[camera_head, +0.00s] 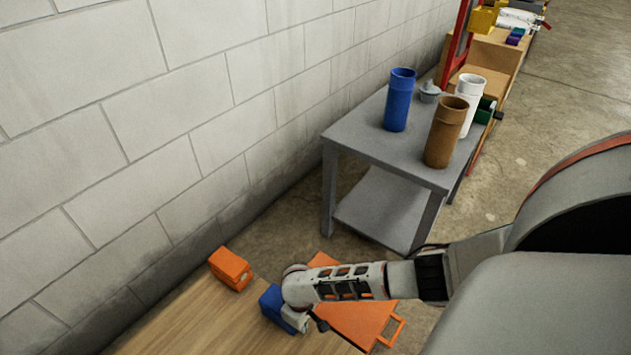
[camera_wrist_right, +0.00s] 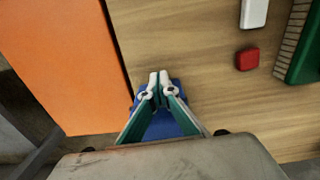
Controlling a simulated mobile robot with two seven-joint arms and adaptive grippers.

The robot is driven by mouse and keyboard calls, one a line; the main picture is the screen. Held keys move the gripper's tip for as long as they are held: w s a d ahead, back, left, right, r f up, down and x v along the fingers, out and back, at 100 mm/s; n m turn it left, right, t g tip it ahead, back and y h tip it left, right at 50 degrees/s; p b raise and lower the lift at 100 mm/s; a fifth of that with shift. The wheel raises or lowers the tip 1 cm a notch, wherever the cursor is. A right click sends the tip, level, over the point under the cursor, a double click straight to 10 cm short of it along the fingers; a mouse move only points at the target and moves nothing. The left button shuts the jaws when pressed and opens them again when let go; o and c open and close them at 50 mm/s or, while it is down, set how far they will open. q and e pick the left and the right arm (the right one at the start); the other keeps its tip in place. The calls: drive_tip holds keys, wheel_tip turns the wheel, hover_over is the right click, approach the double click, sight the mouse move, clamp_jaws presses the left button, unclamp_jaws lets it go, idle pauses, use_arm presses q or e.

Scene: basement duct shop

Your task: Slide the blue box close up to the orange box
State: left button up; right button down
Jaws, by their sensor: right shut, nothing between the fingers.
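The blue box (camera_head: 273,304) sits on the wooden table near its far edge. It also shows in the right wrist view (camera_wrist_right: 165,126), partly hidden by the fingers. The orange box (camera_head: 230,268) stands on the same table, up and to the left of the blue box in the head view, with a gap of bare wood between them. My right gripper (camera_head: 300,322) is at the blue box's right side in the head view. In the right wrist view its fingertips (camera_wrist_right: 159,80) are together over the blue box, holding nothing. Whether they touch it, I cannot tell. My left gripper is out of view.
A flat orange piece with a handle (camera_head: 358,326) lies under my right arm. The right wrist view shows a white block (camera_wrist_right: 254,13), a red block (camera_wrist_right: 247,59) and a green item (camera_wrist_right: 303,55). A grey table (camera_head: 360,133) with cylinders stands beyond.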

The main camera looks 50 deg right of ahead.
sight(277, 308)
drive_tip(key=w, duration=0.3)
drive_tip(key=w+a+b, duration=0.1)
drive_tip(key=w, duration=0.4)
drive_tip(key=shift+w+a+f, duration=0.15)
drive_tip(key=shift+w+f, duration=0.15)
drive_tip(key=shift+w, duration=0.05)
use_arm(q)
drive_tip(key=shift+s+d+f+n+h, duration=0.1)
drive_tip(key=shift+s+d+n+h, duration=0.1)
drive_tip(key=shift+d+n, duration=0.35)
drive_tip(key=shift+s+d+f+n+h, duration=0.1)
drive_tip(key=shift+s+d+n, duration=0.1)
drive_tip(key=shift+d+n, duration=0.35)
use_arm(e)
drive_tip(key=shift+w+r, duration=0.25)
drive_tip(key=shift+w, duration=0.2)
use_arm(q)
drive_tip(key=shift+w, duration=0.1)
